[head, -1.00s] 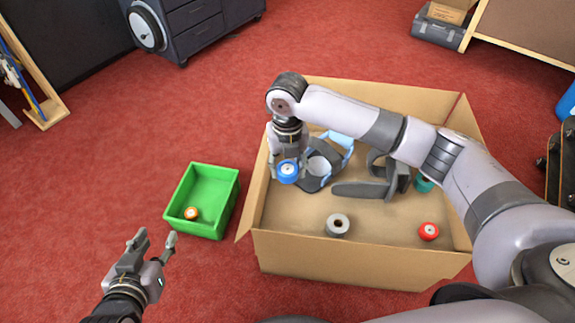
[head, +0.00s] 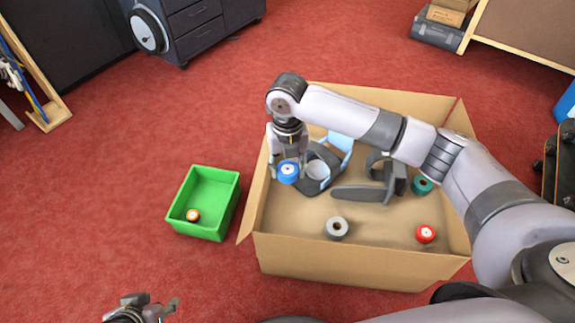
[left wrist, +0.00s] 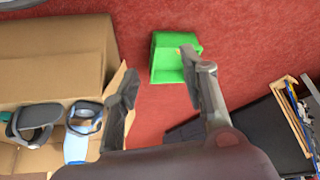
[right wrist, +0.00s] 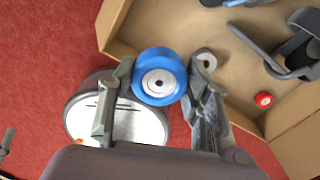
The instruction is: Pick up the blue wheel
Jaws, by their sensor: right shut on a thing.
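The blue wheel (head: 289,171) has a white hub and is held between the fingers of my right gripper (head: 287,168), at the left side of the cardboard box. In the right wrist view the blue wheel (right wrist: 160,76) sits between the two fingertips of my right gripper (right wrist: 160,88), which is shut on it. My left gripper (head: 150,308) is empty at the bottom edge of the head view, partly cut off. In the left wrist view my left gripper (left wrist: 165,80) has its fingers wide apart.
The cardboard box (head: 350,266) holds a grey wheel (head: 336,228), a red wheel (head: 426,234), a teal wheel (head: 421,186) and dark headset-like things (head: 370,193). A green bin (head: 207,233) with an orange wheel (head: 193,215) stands left of it on red carpet.

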